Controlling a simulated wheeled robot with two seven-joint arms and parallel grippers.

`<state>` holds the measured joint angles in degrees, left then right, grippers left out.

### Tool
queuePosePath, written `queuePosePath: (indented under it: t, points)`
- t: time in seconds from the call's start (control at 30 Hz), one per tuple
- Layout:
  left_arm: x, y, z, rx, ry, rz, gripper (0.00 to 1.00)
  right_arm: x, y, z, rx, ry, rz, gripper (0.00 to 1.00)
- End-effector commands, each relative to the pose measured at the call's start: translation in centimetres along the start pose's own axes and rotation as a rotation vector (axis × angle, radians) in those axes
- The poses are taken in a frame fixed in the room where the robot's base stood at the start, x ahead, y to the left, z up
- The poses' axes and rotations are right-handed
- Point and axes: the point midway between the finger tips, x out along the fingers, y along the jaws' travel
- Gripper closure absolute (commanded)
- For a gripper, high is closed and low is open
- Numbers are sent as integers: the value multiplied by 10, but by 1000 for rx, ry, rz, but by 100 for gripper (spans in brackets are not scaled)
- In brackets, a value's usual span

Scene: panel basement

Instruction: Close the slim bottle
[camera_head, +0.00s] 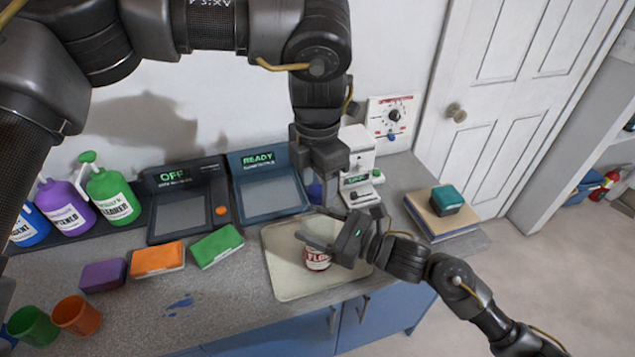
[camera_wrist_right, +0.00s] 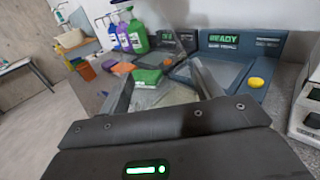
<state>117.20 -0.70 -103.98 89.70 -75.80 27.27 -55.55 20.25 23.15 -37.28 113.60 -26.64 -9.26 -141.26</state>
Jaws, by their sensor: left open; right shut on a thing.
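A small container with a red-and-white label (camera_head: 317,259) is at the pale tray (camera_head: 285,278), partly hidden by my right gripper (camera_head: 318,236). The right gripper comes in from the right and is shut at the container's upper part. The container's top is hidden, so I cannot tell whether it has a cap. The right wrist view shows the right fingers (camera_wrist_right: 165,85) but no clear view of the label. My left gripper (camera_head: 320,170) is open and points down, above and behind the right one. A small blue-purple thing (camera_head: 315,191) shows just below it, partly hidden.
Behind are an OFF panel (camera_head: 180,200), a READY panel (camera_head: 268,185) and a white device (camera_head: 357,158). Green (camera_head: 216,246), orange (camera_head: 157,260) and purple (camera_head: 103,275) blocks lie left of the tray. A teal box (camera_head: 447,200) sits right.

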Motion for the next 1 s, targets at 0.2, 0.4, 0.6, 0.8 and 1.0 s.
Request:
queuePosePath:
  t: [0.2,0.4,0.6,0.8,1.0]
  points:
    - [-27,0,1,-1,-3,1,48,0,0,0,0,0,-1,99]
    - [-41,0,0,-1,0,0,48,0,0,0,0,0,-1,99]
    - [-41,0,0,0,0,0,51,0,0,0,0,0,-1,99]
    - [-54,0,4,-69,-17,12,51,0,0,0,0,0,-1,99]
    - [-65,0,4,-470,-22,11,51,0,0,0,0,0,-1,99]
